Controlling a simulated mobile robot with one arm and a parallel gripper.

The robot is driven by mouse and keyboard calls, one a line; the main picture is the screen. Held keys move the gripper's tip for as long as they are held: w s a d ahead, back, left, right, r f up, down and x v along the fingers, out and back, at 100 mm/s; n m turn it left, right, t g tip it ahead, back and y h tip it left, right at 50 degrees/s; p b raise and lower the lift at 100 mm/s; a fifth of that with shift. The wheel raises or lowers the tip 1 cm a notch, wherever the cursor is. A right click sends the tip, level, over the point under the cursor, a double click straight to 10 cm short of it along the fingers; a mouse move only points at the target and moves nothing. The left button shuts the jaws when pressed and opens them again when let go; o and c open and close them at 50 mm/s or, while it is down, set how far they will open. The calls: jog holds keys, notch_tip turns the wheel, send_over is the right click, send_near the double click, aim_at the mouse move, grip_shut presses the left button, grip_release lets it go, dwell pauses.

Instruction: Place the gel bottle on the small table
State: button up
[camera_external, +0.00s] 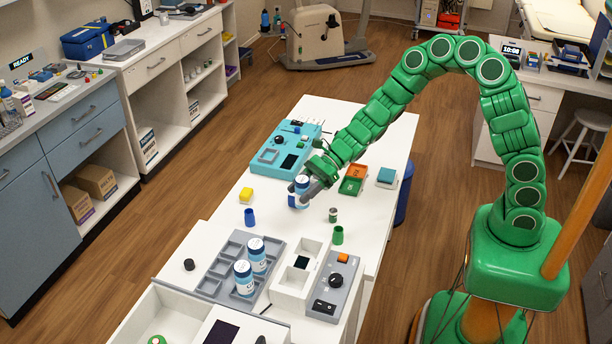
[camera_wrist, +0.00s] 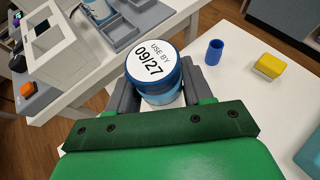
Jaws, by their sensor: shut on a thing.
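My gripper (camera_external: 299,188) is shut on a white bottle with a blue cap (camera_external: 304,181). In the wrist view the gripper (camera_wrist: 160,88) has a grey finger on each side of this bottle (camera_wrist: 155,62); its white top label reads "USE BY 09/27". The bottle is upright over the white table (camera_external: 227,205); I cannot tell whether it touches the top. Its front label is hidden, so I cannot confirm it is the gel bottle. Two similar bottles stand in the grey compartment tray (camera_external: 207,286). I cannot tell which surface is the small table.
Near the held bottle are a blue cup (camera_external: 249,217), a yellow block (camera_external: 246,194), a small jar (camera_external: 333,214) and a green cup (camera_external: 338,235). A teal device (camera_external: 275,155) lies behind, with orange and green trays (camera_external: 352,186) to the right. Bare tabletop lies between them.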

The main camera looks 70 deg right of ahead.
jog(key=shift+w+d+r, duration=0.2)
jog(key=shift+r, duration=0.3)
jog(key=w+d+r+m+t+h, duration=0.2)
jog(key=w+d+r+m+h, duration=0.1)
jog(key=d+r, duration=0.3)
jog(key=w+d+r+m+t+h, duration=0.3)
jog(key=d+r+m, duration=0.1)
jog(key=d+r, duration=0.3)
notch_tip(320, 180, up, 2)
jog(key=shift+w+r+m+h, duration=0.2)
jog(key=shift+r+m+h, duration=0.05)
jog(key=shift+m+h, duration=0.15)
